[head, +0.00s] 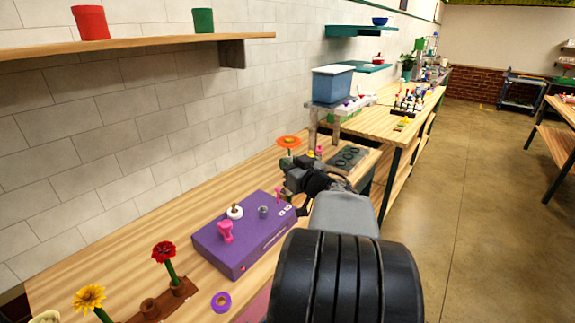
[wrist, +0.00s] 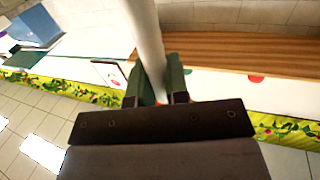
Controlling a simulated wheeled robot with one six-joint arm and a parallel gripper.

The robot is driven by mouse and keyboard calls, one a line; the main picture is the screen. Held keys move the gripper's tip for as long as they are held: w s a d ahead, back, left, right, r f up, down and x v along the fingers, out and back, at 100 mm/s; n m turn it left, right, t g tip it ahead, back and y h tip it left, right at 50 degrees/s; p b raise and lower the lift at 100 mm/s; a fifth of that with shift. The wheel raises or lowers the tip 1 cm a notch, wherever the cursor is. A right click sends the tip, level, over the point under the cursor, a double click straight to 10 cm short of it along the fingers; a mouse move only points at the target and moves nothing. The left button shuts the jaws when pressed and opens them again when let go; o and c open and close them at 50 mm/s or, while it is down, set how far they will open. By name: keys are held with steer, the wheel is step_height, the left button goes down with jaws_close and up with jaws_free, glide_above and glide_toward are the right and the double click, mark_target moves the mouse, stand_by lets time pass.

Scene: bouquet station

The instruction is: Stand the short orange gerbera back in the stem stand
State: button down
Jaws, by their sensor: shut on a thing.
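The orange gerbera (head: 289,141) is upright in the head view, its flower just above my gripper (head: 290,170). My gripper is shut on it, and my jaws hide most of its stem. In the wrist view, my gripper (wrist: 158,92) shows a small bit of orange between its fingertips. A pale post-like shape (wrist: 146,38) runs up from there; I cannot tell what it is. The brown stem stand (head: 177,301) is at the lower left in the head view. It holds a red flower (head: 164,252), and a yellow flower (head: 89,297) rises at its left.
A purple box (head: 240,251) with small pink, white and grey things on top lies between my gripper and the stand. A purple ring (head: 221,301) lies on the wooden table near the stand. A blue bin (head: 333,86) stands beyond my gripper. The table is clear along the wall.

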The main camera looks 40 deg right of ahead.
mark_target(289, 141)
steer(key=shift+r+p, duration=2.1)
steer(key=shift+r, duration=0.35)
steer(key=shift+f, duration=0.1)
